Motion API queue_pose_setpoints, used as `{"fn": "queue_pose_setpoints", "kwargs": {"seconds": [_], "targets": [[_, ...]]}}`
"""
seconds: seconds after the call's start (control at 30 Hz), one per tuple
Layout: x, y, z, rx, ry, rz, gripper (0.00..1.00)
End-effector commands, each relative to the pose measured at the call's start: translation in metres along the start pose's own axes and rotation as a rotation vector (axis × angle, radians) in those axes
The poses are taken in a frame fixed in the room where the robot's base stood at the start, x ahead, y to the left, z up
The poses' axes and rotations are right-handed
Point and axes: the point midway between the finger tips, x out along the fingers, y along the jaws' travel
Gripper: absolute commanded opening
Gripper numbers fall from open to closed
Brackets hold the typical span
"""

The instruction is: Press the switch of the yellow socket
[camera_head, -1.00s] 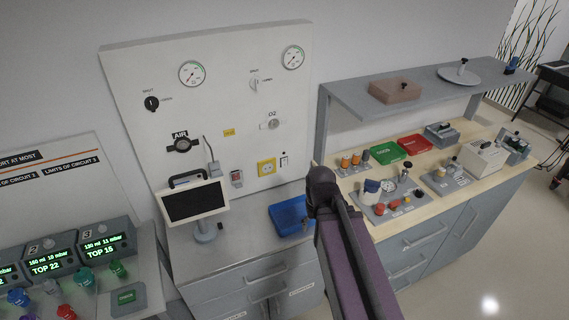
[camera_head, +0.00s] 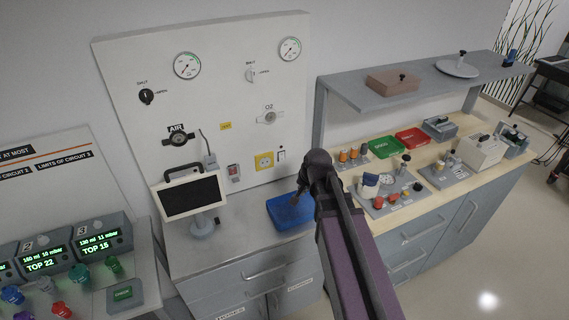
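The yellow socket (camera_head: 264,161) is on the white wall panel, low and right of its middle. A small white switch plate with a dark mark (camera_head: 282,154) sits just to its right. My gripper (camera_head: 297,200) shows small and dark at the end of my arm, over the blue tray and lower right of the socket. It is apart from the panel in the picture. Its fingers are too small and partly hidden by my arm to tell whether they are open.
A blue tray (camera_head: 283,223) lies on the grey counter below the socket. A monitor on a stand (camera_head: 193,198) stands to its left. A red-and-white wall box (camera_head: 233,172) is left of the socket. A grey shelf unit (camera_head: 352,84) stands to the right.

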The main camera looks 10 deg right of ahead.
Motion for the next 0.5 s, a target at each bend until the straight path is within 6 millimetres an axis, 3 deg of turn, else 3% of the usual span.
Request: {"fn": "queue_pose_setpoints", "kwargs": {"seconds": [0.3, 0.5], "targets": [[0.02, -0.04, -0.063, 0.391, 0.115, -0.2, 0.0], [0.024, -0.056, -0.091, 0.577, 0.148, -0.305, 0.0]]}}
